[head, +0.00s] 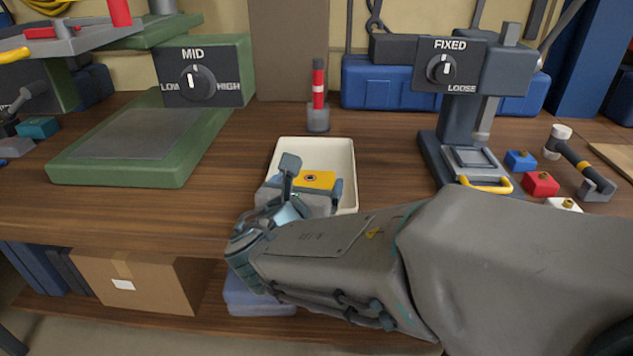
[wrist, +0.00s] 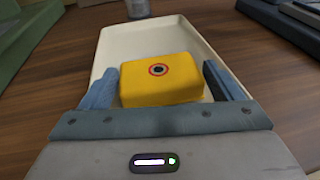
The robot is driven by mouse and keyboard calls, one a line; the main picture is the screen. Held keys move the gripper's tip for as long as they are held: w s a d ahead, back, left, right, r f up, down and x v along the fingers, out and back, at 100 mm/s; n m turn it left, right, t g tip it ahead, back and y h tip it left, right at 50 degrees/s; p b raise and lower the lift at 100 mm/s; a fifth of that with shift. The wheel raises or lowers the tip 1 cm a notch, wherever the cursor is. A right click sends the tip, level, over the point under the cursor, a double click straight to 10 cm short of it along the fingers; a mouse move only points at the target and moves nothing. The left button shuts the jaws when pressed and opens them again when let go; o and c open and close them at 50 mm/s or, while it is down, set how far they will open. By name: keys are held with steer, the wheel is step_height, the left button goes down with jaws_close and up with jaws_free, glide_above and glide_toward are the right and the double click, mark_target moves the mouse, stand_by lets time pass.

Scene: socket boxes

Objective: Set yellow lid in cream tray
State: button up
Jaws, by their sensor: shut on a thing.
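The yellow lid (wrist: 160,80) is a rounded yellow block with a dark round mark ringed in red on its top. It also shows in the head view (head: 318,180), partly hidden by my gripper. My gripper (wrist: 165,88) is shut on the yellow lid, one finger at each side. The cream tray (head: 352,160) is a shallow, rimmed, oblong tray on the wooden bench. It also shows in the wrist view (wrist: 130,42), beneath and beyond the lid. The lid is over the near part of the tray; I cannot tell whether it touches the floor.
A green-based device with a MID dial (head: 195,82) stands left of the tray. A dark FIXED/LOOSE stand (head: 450,68) is at right, with blue (head: 520,160) and red (head: 541,184) blocks and a hammer (head: 578,162) beside it.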

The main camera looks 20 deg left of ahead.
steer(key=shift+f, duration=0.25)
steer(key=o, duration=0.8)
steer(key=shift+r, duration=0.1)
steer(key=shift+r, duration=0.3)
steer(key=shift+s+d+r+p, duration=0.1)
steer(key=shift+s+r+p, duration=0.35)
steer(key=shift+s, duration=1.5)
steer(key=shift+s+d+r+p, duration=0.2)
steer(key=shift+s+p, duration=0.35)
steer(key=shift+s, duration=1.45)
steer(key=shift+s+d+r+p, duration=0.1)
steer(key=shift+s+r+p, duration=0.35)
steer(key=shift+s, duration=1.5)
